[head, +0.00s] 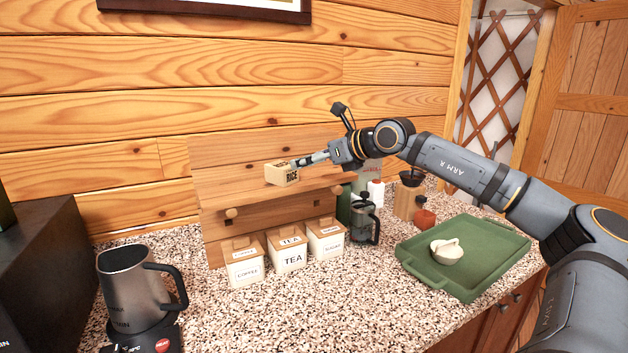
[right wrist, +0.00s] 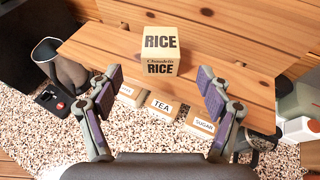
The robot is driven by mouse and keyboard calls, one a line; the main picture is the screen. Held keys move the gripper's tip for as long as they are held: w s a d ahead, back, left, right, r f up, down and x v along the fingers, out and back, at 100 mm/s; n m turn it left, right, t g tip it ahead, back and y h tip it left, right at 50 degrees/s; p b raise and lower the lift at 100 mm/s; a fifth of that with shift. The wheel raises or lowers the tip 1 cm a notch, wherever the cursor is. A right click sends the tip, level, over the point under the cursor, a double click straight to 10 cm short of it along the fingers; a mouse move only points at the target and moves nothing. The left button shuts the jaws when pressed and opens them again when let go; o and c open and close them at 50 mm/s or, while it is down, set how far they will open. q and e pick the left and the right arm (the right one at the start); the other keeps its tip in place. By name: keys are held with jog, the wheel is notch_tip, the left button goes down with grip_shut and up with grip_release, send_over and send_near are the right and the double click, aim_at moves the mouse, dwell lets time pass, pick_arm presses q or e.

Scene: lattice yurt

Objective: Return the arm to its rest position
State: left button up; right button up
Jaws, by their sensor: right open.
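My right arm reaches in from the right of the head view, stretched over the counter. Its gripper (head: 308,160) is at the wooden shelf, close to a small cream box lettered RICE (head: 284,174). In the right wrist view the gripper (right wrist: 160,82) is open, with its two fingers wide apart. The RICE box (right wrist: 160,52) stands upright on the shelf top (right wrist: 225,58) just beyond the fingertips, and neither finger touches it. My left gripper is not in view.
Below the shelf stand COFFEE (head: 245,268), TEA (head: 288,258) and SUGAR (head: 326,244) canisters. A grey kettle (head: 130,285) is at left. The front middle counter is clear.

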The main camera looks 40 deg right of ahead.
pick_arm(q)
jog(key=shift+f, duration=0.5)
pick_arm(e)
jog(key=shift+s+d+r, duration=0.2)
jog(key=shift+s, duration=0.3)
